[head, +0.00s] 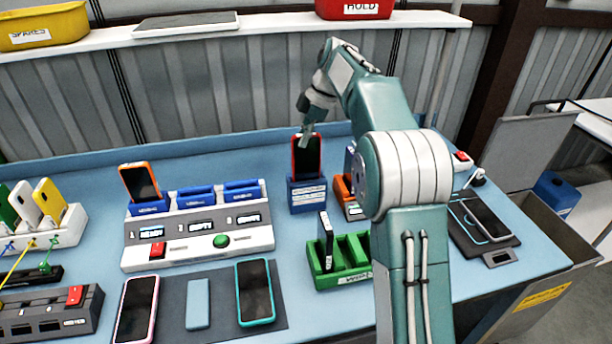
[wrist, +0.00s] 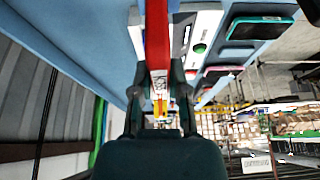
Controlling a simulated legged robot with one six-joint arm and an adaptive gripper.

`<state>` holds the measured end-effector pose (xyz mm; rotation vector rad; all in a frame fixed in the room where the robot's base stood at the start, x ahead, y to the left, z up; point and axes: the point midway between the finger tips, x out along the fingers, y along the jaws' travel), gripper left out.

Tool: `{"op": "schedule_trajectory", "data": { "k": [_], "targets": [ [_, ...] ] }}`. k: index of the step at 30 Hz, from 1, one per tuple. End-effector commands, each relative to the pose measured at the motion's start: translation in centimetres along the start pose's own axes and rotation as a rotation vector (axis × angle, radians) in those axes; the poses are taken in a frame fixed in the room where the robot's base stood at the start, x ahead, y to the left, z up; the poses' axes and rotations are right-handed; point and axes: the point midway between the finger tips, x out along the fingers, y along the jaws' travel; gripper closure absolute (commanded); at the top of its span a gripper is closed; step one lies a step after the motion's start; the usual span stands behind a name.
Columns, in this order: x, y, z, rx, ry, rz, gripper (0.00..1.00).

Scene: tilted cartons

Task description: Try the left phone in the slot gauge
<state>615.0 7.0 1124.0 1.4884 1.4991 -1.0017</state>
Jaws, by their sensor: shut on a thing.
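My gripper (head: 305,135) is shut on the top end of a dark-screened phone with a red case (head: 307,157). The phone is upright, its lower end at the top of a blue block with a white label (head: 308,195), which looks like the slot gauge. How deep it sits is hidden. In the wrist view the red phone edge (wrist: 157,38) runs between my fingers (wrist: 160,85). A pink-edged phone (head: 136,310) and a teal-edged phone (head: 255,292) lie on the dark mat (head: 223,282).
A grey charging station (head: 200,247) with an orange phone (head: 140,182) stands left of the block. A green rack (head: 342,275) holding a dark phone stands in front, right. My arm hides part of the right side. A grey phone (head: 488,220) lies on a pad there.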

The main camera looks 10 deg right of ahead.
Motion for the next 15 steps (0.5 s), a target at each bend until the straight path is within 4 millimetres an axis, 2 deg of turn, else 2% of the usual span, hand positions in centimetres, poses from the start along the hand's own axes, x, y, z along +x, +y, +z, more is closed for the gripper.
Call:
{"op": "schedule_trajectory", "data": {
  "k": [15],
  "targets": [
    [-2.5,0.0,-1.0,-0.001,0.000,0.001,1.00]
  ]
}}
